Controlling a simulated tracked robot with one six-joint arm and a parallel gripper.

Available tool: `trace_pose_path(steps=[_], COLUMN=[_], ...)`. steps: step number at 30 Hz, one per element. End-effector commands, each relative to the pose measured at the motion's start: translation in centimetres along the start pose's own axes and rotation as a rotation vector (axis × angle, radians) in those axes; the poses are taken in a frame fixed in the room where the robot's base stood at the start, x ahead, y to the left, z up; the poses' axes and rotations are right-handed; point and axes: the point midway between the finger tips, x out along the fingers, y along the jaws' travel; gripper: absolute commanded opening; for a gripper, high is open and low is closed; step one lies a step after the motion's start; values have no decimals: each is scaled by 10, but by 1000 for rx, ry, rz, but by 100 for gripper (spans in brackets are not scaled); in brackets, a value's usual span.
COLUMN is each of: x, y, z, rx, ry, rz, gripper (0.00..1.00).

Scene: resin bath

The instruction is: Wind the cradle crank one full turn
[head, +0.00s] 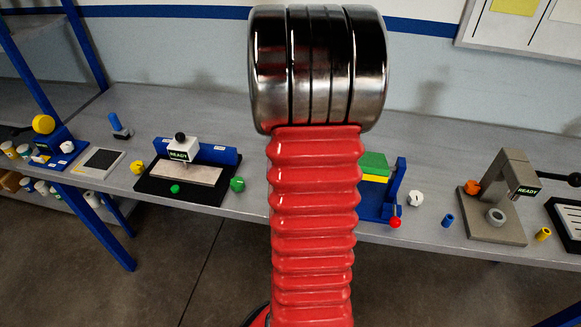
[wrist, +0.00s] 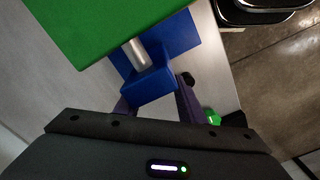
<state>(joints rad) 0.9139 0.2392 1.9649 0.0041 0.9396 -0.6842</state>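The cradle is a blue stand holding a green block (head: 374,163) over a yellow layer, right of my red arm in the head view. A red ball knob (head: 395,222) sits at its front right; I take it for the crank's knob, but the crank arm is not clear. The wrist view shows the green block (wrist: 100,25) close up, a silver shaft (wrist: 137,54) and a blue block (wrist: 150,86). My gripper (wrist: 157,95) has its fingers apart, with the blue block in view between or beyond them; contact cannot be told. The red knob does not show there.
The grey bench (head: 225,113) carries a press-like station (head: 190,150) on the left and a grey stand (head: 505,205) on the right. A white nut (head: 415,198) and blue sleeve (head: 448,220) lie right of the cradle. A green nut (head: 237,184) lies left of my arm.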

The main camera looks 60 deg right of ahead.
Motion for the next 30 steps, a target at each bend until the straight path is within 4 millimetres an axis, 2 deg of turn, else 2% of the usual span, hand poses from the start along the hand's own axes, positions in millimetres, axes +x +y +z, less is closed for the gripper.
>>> trace_pose_path(steps=[8, 14, 30], x=[-2, -20, -111], y=[0, 0, 0], z=[0, 0, 1], rx=[0, 0, 0], ry=[0, 1, 2], rz=[0, 1, 2], gripper=[36, 36, 36])
